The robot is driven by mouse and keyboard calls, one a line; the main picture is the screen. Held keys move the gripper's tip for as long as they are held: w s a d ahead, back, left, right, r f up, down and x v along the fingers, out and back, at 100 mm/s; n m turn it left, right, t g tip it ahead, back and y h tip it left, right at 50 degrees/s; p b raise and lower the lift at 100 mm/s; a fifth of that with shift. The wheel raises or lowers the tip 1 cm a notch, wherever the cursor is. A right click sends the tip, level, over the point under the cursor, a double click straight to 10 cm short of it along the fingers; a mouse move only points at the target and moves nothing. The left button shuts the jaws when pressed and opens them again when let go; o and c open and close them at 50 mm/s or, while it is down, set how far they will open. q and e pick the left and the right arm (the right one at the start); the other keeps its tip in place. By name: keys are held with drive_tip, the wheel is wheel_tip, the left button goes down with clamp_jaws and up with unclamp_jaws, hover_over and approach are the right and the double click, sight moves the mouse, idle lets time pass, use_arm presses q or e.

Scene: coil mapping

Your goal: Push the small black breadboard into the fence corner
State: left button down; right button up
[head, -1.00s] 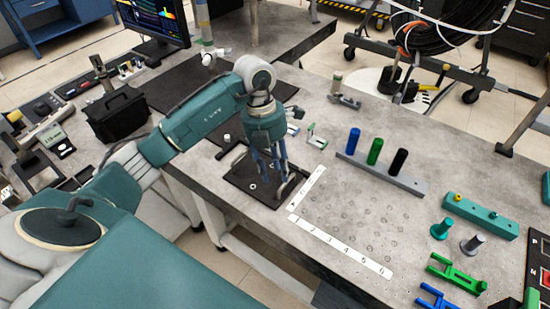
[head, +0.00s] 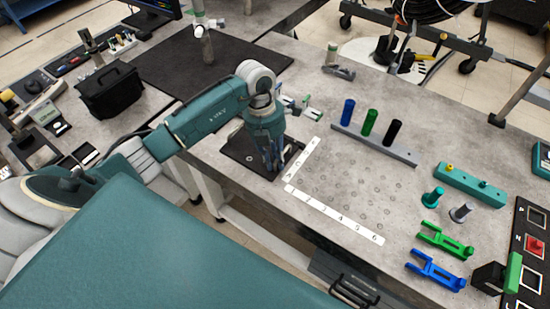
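A flat black square board (head: 238,151), which I take for the small breadboard, lies on the grey table near its front edge. Two white marked strips (head: 333,214) meet in an L just right of the board; whether they are the fence is unclear. My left gripper (head: 274,166) points down over the board's right side, close to the strips' corner. Its fingers look near each other, but their opening and any contact with the board cannot be made out. The gripper hides part of the board. My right gripper is not in view.
A rack with blue, green and black cylinders (head: 369,123) stands behind the circle-marked area. Green and blue brackets (head: 434,270) and a teal block (head: 470,184) are at right. A large black mat (head: 197,68) and a black case (head: 111,90) are at back left.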

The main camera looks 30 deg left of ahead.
sight(261, 157)
use_arm(q)
drive_tip(key=shift+w+r, duration=0.1)
drive_tip(key=shift+a, duration=0.3)
drive_tip(key=shift+w+a+r+b, duration=0.15)
drive_tip(key=shift+a+b, duration=0.2)
drive_tip(key=shift+a, duration=0.65)
drive_tip(key=shift+w+a+f+b, duration=0.1)
drive_tip(key=shift+a+b, duration=0.25)
drive_tip(key=shift+a, duration=0.6)
drive_tip(key=shift+w+a, duration=0.1)
drive_tip(key=shift+a, duration=0.75)
drive_tip(key=shift+r, duration=0.1)
